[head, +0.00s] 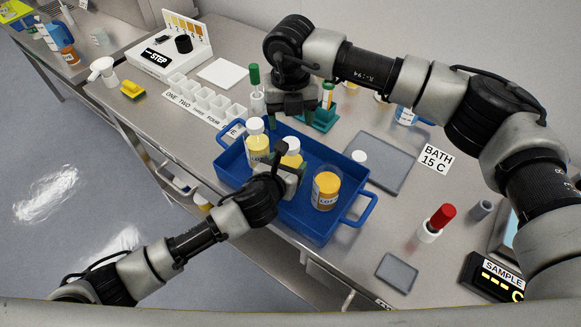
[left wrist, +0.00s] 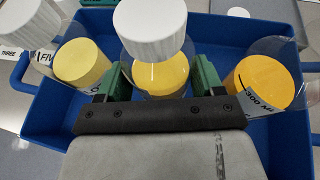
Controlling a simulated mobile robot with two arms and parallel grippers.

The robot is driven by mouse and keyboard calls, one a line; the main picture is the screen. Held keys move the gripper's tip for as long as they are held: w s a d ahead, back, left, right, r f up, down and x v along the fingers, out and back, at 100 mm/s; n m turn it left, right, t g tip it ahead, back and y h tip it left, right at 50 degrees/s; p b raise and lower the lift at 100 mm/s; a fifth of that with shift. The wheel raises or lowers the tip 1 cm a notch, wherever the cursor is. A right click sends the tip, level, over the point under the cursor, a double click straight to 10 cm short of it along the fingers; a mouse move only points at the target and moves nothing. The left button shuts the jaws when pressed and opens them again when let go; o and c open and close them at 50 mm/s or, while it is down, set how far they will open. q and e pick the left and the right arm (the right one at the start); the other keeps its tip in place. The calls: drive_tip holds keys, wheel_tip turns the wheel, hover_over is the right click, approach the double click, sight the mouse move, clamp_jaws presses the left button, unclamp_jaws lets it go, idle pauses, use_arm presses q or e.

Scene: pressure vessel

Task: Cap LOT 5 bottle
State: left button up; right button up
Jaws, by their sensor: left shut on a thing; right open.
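A blue tray (head: 318,228) holds three bottles. The left bottle (head: 257,143), with pale yellow contents, and the middle bottle (head: 291,160) each have a white cap on top. The right bottle (head: 325,191) has orange contents and no cap; it also shows in the left wrist view (left wrist: 262,84). Lot numbers are too small to read surely. My left gripper (head: 284,176) is shut around the middle bottle, below its white cap (left wrist: 150,28). A loose white cap (head: 360,156) lies behind the tray. My right gripper (head: 287,119) is open and empty above the tray's back edge.
A grey mat (head: 385,165) and the BATH 15 C sign (head: 435,157) lie right of the tray. A green rack (head: 319,117) stands behind it. White numbered cups (head: 205,98) are at left. A red-topped tube (head: 437,222) stands front right.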

sight(290, 142)
drive_tip(key=n, duration=1.9)
drive_tip(key=shift+n, duration=0.4)
drive_tip(key=n, duration=0.3)
drive_tip(key=shift+n, duration=0.3)
drive_tip(key=n, duration=0.3)
drive_tip(key=shift+n, duration=0.4)
drive_tip(key=shift+f, duration=4)
